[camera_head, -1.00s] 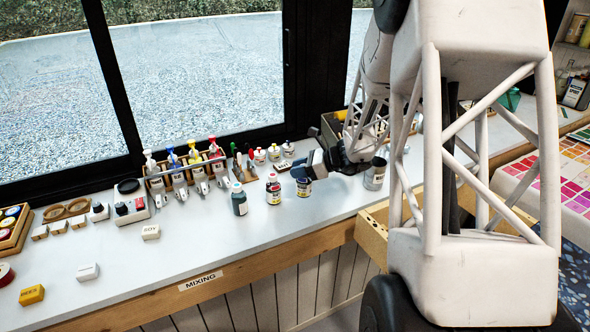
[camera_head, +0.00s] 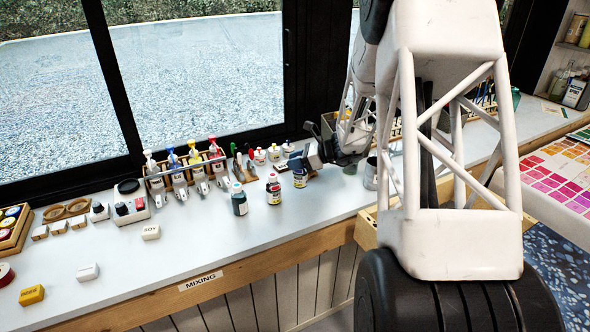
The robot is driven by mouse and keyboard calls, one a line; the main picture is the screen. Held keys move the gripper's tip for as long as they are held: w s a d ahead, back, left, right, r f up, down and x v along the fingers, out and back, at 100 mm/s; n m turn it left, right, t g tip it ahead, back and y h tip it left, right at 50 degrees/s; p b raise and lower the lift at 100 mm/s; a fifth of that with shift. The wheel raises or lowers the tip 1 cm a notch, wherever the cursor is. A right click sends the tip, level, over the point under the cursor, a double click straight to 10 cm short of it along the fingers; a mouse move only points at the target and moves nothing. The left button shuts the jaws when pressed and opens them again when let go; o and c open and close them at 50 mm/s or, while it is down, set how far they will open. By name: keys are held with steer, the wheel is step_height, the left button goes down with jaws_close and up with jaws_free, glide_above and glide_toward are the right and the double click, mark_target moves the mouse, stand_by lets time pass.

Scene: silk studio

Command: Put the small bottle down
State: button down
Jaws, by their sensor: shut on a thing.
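My gripper (camera_head: 300,165) is at the back right of the white counter and reaches in from the right. It is shut on a small bottle (camera_head: 299,180) with a dark body and a pale label. The bottle is roughly upright, and its top is hidden by the gripper. I cannot tell whether its base touches the counter.
A grey metal can (camera_head: 371,173) stands to the right. The white counter (camera_head: 205,240) is clear at its front middle, above the MIXING label (camera_head: 200,281).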

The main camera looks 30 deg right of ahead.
steer(key=shift+f, duration=1.6)
steer(key=shift+f, duration=0.1)
steer(key=c, duration=0.8)
jaws_free()
steer(key=shift+s, duration=0.1)
steer(key=shift+v, duration=6)
steer(key=shift+r, duration=0.2)
